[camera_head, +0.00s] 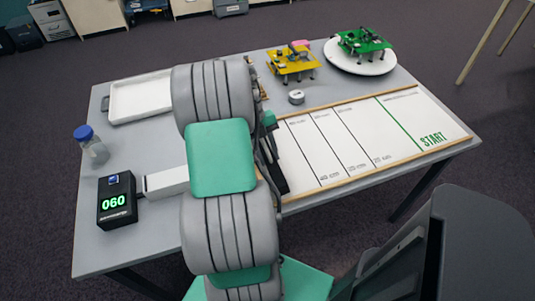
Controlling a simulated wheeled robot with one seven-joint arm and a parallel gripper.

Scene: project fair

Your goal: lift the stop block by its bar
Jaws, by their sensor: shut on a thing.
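My gripper (267,150) shows only in part, as dark pieces at the right edge of my grey and green arm, over the left end of the white track board. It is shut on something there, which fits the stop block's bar. My arm hides the fingertips and most of what they hold. I cannot make out the stop block or its bar clearly, nor tell if the block is touching the board.
The track board (357,139) with START lettering covers the table's right. A yellow robot (291,64), a green robot (362,41) on a white plate (361,64), a small white puck (296,97), a white tray (139,98), a blue-capped bottle (92,146) and a black display (116,199) stand around.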

